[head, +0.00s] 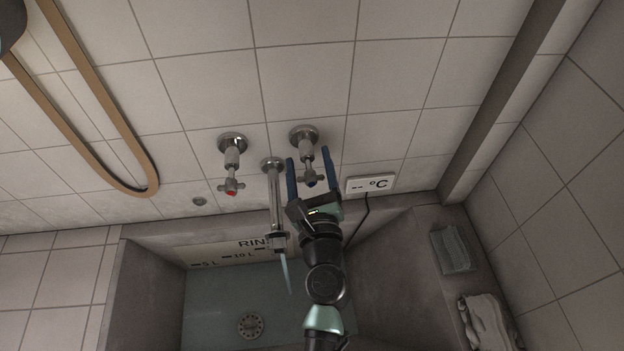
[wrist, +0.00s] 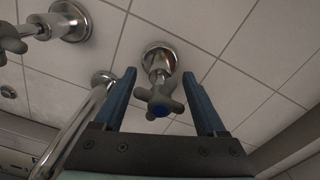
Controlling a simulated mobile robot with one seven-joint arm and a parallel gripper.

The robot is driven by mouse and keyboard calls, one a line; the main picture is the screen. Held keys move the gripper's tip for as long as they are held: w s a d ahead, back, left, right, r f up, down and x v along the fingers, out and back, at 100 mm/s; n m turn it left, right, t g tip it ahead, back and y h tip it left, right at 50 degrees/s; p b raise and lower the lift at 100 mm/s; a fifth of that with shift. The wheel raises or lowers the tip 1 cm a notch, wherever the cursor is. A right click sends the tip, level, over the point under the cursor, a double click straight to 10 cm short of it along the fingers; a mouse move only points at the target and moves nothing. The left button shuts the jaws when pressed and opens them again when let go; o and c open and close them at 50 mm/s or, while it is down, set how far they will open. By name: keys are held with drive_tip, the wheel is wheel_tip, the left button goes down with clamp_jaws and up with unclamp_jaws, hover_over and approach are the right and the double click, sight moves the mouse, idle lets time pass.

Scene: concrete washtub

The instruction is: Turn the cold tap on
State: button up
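The cold tap (head: 308,148) is a chrome valve on the tiled wall with a grey cross handle and a blue cap. In the wrist view the cold tap's handle (wrist: 159,102) lies between my fingers. My gripper (head: 309,156) is open, with one blue finger on each side of the tap; it also shows in the wrist view (wrist: 159,73). I see gaps between the fingers and the handle. The spout (head: 273,200) hangs just left of the cold tap. A thin pale streak, like running water, drops from its end.
The hot tap (head: 232,160), with a red cap, is left of the spout. A temperature display (head: 370,184) with a cable sits close right of my gripper, showing dashes. The concrete tub (head: 150,290) lies below. A sponge-like block (head: 453,250) and cloth (head: 488,320) rest on the right ledge.

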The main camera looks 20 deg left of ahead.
sight(312, 183)
drive_tip(key=shift+o, duration=1.2)
drive_tip(key=shift+s, duration=0.1)
drive_tip(key=shift+v, duration=3.45)
